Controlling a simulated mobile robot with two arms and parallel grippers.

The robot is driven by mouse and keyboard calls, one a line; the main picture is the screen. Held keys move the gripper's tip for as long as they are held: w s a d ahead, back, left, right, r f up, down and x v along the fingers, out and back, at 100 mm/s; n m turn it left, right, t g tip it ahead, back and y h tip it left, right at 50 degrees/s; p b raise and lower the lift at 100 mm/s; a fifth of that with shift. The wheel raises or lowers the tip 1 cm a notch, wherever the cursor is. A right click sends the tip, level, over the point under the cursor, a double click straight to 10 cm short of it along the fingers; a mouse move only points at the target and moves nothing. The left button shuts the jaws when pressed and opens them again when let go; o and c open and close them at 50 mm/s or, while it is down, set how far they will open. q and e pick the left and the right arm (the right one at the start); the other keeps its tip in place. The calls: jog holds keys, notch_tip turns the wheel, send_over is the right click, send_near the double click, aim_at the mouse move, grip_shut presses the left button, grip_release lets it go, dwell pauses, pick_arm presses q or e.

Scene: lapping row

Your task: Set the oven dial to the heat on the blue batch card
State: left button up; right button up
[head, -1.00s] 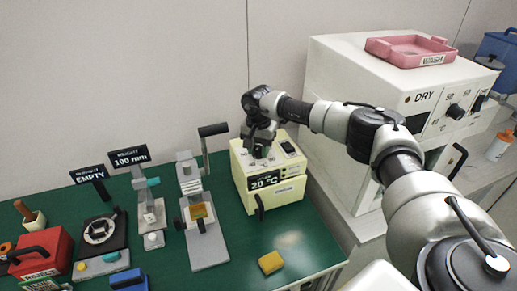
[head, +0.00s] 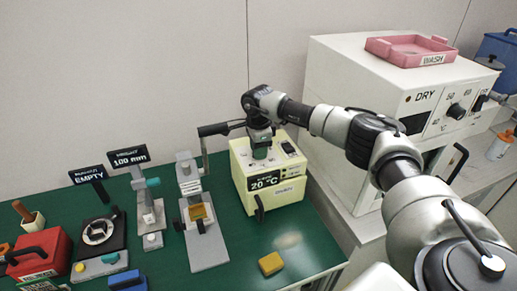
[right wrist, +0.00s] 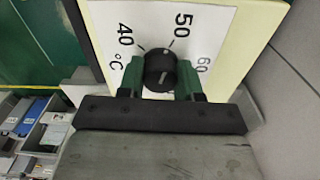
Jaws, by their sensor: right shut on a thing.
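A small cream box (head: 240,190) with a black display reading "20 °C" stands at the right end of the green bench. My right gripper (head: 262,152) reaches down onto its top panel. In the right wrist view its green fingers (right wrist: 161,78) are shut on both sides of a black dial (right wrist: 160,62). The panel around the dial reads 40, 50 and 60 with °C; its upper edge lies between the 40 and 50 ticks, but I cannot tell the exact setting. No readable blue batch card shows. My left gripper is not in view.
A large white cabinet (head: 345,95) marked "DRY", with its own dial (head: 456,111), stands right of the box, a pink tray (head: 385,50) on top. A lever press (head: 205,240) stands close left. A yellow block (head: 271,263) lies in front, with bare green bench around it.

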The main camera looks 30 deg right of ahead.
jog(key=m, duration=0.3)
jog(key=shift+r+m, duration=0.1)
jog(key=shift+m, duration=0.3)
jog(key=m, duration=0.3)
jog(key=shift+m+p, duration=0.3)
jog(key=m, duration=0.3)
jog(key=shift+m+p, duration=0.3)
jog(key=m, duration=0.3)
jog(key=shift+r+m+p, duration=0.1)
jog(key=shift+m+p, duration=0.2)
jog(key=shift+p, duration=0.05)
jog(key=m+p, duration=0.1)
jog(key=m, duration=0.2)
jog(key=shift+m, duration=0.3)
jog(key=m+p, duration=0.1)
jog(key=m, duration=0.2)
jog(key=shift+m, duration=0.4)
jog(key=m+p, duration=0.2)
jog(key=m, duration=0.4)
jog(key=shift+w, duration=0.1)
jog(key=shift+m, duration=0.3)
